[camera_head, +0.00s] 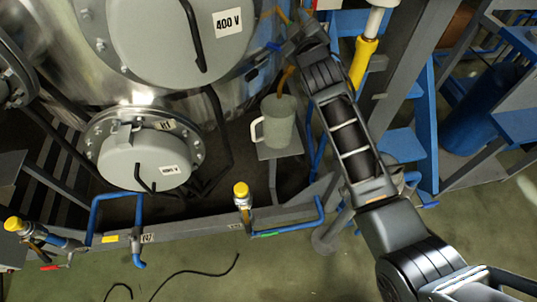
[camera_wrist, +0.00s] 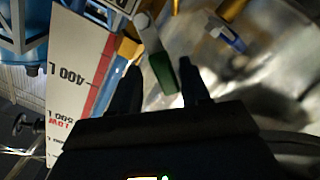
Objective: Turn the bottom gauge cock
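In the wrist view, a lever with a green grip (camera_wrist: 161,72) hangs from a pale metal arm beside the gauge scale. Brass fittings (camera_wrist: 130,46) sit next to it. My gripper (camera_wrist: 160,66) is open, with one dark finger on each side of the green grip. Gaps show between the grip and the fingers, so I see no clear contact. A second lever with a blue grip (camera_wrist: 226,36) is farther right. In the head view, my gripper (camera_head: 289,42) is at the vessel's right side, and its fingers are too small to make out. A blue grip (camera_head: 273,46) shows beside it.
The white gauge scale (camera_wrist: 72,75) with a red stripe is close on the left in the wrist view. A grey jug (camera_head: 279,124) stands on a small stand below my gripper. The metal vessel (camera_head: 150,95) is left, a yellow-sleeved pipe (camera_head: 362,60) right.

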